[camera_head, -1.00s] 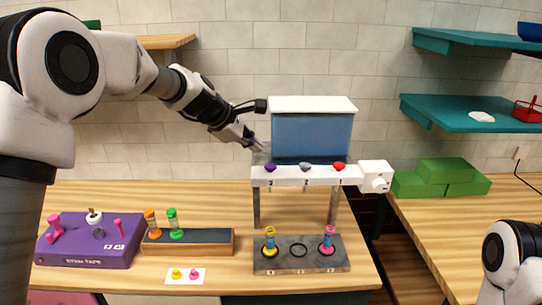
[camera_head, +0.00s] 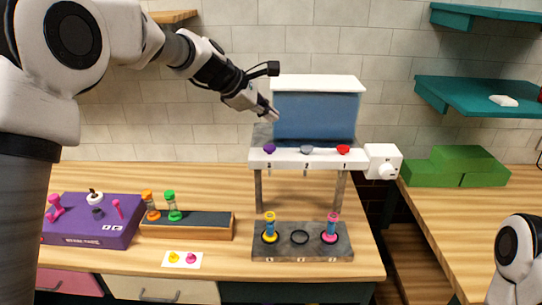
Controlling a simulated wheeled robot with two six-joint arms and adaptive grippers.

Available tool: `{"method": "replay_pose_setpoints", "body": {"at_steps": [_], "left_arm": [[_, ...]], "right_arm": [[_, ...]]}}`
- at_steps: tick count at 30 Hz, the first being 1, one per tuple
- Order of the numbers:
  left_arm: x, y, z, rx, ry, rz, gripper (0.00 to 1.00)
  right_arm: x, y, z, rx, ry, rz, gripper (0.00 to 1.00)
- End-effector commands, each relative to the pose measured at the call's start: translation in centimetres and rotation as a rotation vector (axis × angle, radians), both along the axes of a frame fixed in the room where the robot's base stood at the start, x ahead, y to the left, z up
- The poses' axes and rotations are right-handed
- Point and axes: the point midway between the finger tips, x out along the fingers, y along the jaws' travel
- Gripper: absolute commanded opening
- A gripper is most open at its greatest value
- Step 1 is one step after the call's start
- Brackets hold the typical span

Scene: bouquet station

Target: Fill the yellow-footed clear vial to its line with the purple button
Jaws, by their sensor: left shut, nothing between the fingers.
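The yellow-footed clear vial (camera_head: 269,228) stands upright on the left spot of the grey base (camera_head: 300,255), below the dispenser. The purple button (camera_head: 269,149) is at the left end of the white dispenser bar (camera_head: 307,159). My left gripper (camera_head: 272,112) is shut and empty. It hangs above the purple button, apart from it, in front of the left edge of the blue tank (camera_head: 315,117). I cannot make out the vial's line or its fill level. My right gripper is out of view; only part of my right arm shows at the lower right.
A grey button (camera_head: 307,150) and a red button (camera_head: 343,149) share the bar. A pink-footed vial (camera_head: 332,228) stands on the right spot; the middle ring (camera_head: 299,237) is empty. A rack (camera_head: 190,229) with orange and green vials and a purple box (camera_head: 95,232) stand left.

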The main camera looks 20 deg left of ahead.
Motion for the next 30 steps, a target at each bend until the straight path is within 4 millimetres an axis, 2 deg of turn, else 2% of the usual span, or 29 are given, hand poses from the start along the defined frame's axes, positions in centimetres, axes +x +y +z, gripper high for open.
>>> {"method": "replay_pose_setpoints", "body": {"at_steps": [1,6,12,30], "left_arm": [[0.0,0.0,-1.6,0.0,-0.001,0.001,0.0],[0.0,0.0,-3.9,0.0,-0.001,0.001,0.0],[0.0,0.0,-5.5,-0.001,0.0,0.002,0.0],[0.0,0.0,-5.7,-0.001,0.0,0.001,0.0]], "right_arm": [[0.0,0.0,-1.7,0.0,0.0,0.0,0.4],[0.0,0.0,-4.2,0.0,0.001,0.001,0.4],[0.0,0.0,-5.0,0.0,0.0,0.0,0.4],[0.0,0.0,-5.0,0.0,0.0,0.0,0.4]]}}
